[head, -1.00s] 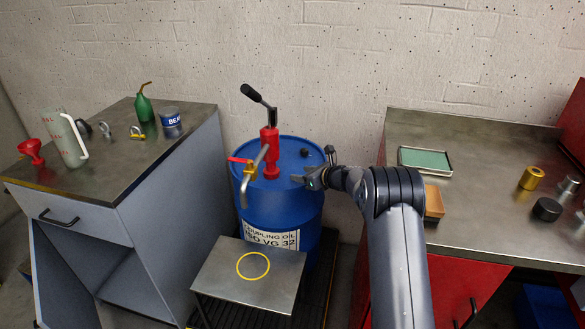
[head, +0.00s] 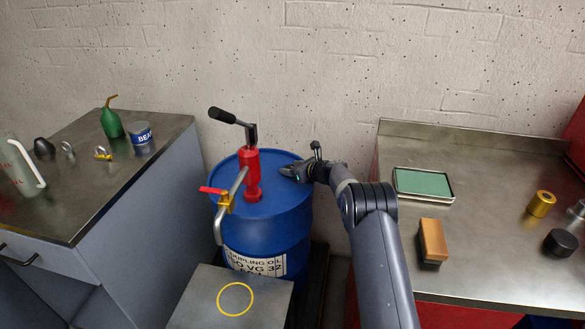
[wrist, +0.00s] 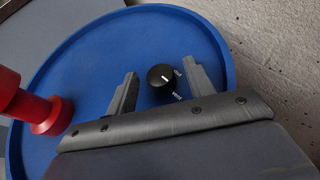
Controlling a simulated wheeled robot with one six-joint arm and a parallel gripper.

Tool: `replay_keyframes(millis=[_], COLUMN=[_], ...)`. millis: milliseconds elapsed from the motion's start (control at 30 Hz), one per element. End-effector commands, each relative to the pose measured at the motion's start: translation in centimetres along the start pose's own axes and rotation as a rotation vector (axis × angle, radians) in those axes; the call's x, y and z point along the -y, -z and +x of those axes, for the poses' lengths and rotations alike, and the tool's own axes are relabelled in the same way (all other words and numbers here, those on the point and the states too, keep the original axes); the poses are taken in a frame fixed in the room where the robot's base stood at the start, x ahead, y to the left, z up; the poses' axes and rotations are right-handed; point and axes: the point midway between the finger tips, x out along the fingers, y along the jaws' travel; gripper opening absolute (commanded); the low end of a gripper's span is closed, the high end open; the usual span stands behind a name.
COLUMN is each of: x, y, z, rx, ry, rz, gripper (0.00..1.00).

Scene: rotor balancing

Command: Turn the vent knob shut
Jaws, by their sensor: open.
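The vent knob (wrist: 161,78) is a small black knob with a white pointer line, on the blue drum's top near its rim. In the wrist view my gripper (wrist: 165,85) is open, with one finger on each side of the knob. I cannot tell if either finger touches it. In the head view my gripper (head: 290,171) is at the right of the drum top and hides the knob. The blue drum (head: 272,235) stands upright with a label on its front.
A red hand pump (head: 250,172) with a black-gripped lever rises from the drum top, left of my gripper. Its spout has a red-handled brass tap (head: 226,202). A low metal stand (head: 200,300) is in front. The brick wall is close behind.

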Motion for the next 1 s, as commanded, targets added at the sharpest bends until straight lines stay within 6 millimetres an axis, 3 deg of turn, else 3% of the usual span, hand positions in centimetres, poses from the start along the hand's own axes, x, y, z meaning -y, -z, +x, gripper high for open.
replay_keyframes(millis=[267, 800, 1000], x=[0.01, 0.01, 0.16], y=[0.01, 0.01, 0.02], z=[0.07, 0.04, 0.16], rx=[0.0, 0.0, 0.006], ry=[0.0, 0.0, -0.031], rz=[0.0, 0.001, -0.012], gripper=[0.5, 0.06, 0.06])
